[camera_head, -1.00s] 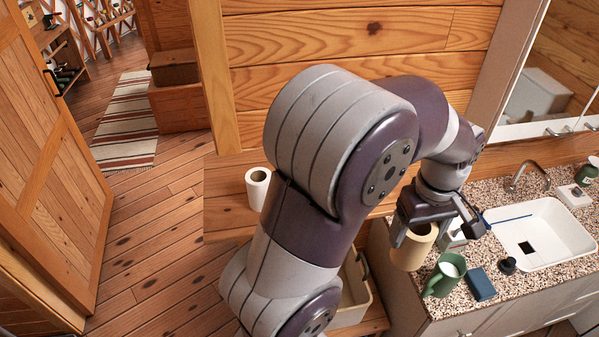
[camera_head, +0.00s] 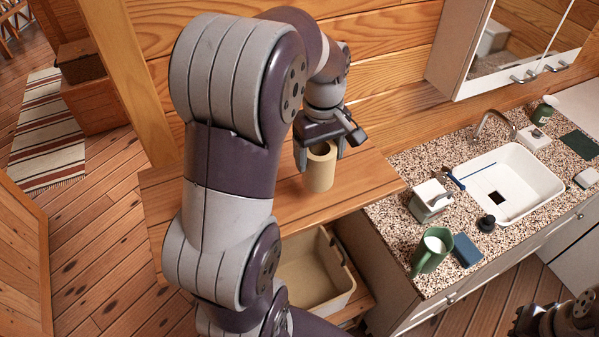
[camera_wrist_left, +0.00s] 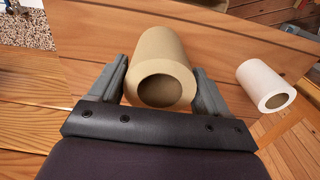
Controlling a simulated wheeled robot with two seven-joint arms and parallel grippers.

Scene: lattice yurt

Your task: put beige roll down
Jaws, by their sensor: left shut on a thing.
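The beige roll (camera_head: 319,172) is upright between the two fingers of my left gripper (camera_head: 320,158), over the wooden shelf (camera_head: 370,186). The gripper is shut on it from above. In the left wrist view the roll (camera_wrist_left: 165,55) fills the space between the fingers, its open end facing the camera. I cannot tell whether its lower end touches the shelf. Part of my right gripper (camera_head: 555,318) shows at the bottom right corner of the head view; its jaws cannot be made out.
A white roll (camera_wrist_left: 266,86) stands on the shelf, hidden behind my arm in the head view. A beige bin (camera_head: 318,276) is below the shelf. To the right, the speckled counter holds a green mug (camera_head: 431,252), tissue box (camera_head: 430,199), blue sponge (camera_head: 467,250) and sink (camera_head: 512,182).

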